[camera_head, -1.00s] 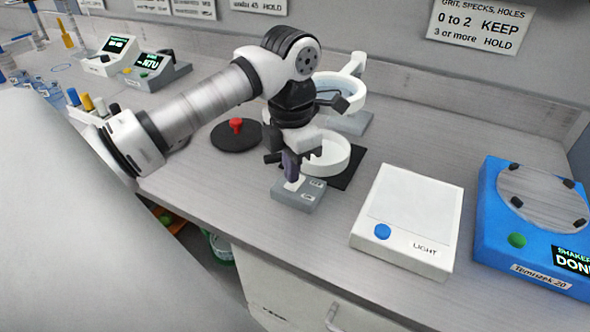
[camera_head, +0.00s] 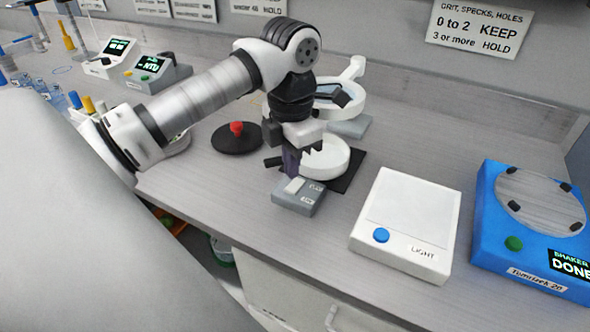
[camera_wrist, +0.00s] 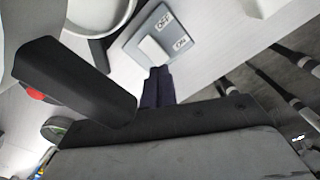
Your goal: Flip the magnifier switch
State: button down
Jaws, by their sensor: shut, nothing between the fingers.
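The grey switch box (camera_head: 300,199) sits near the counter's front edge, with a white rocker (camera_head: 294,186) and ON and OFF labels. In the wrist view the box (camera_wrist: 182,30) shows its white rocker (camera_wrist: 153,50) beside the labels. My gripper (camera_head: 291,172) is shut and empty, with its dark fingers pointing down just behind the rocker. In the wrist view the fingertips (camera_wrist: 158,70) are close to the rocker's edge; I cannot tell whether they touch it. The white ring magnifier (camera_head: 345,98) stands behind my wrist, partly hidden by it.
A white round dish (camera_head: 328,160) on a black mat (camera_head: 350,174) is close to the right of my gripper. A black disc with a red knob (camera_head: 237,128) is to the left. A white light box (camera_head: 410,215) and blue shaker (camera_head: 487,225) stand to the right.

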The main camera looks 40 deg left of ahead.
aim_at(291, 188)
notch_tip(291, 188, up, 4)
jog(key=shift+r+p, duration=0.1)
jog(key=shift+p, duration=0.95)
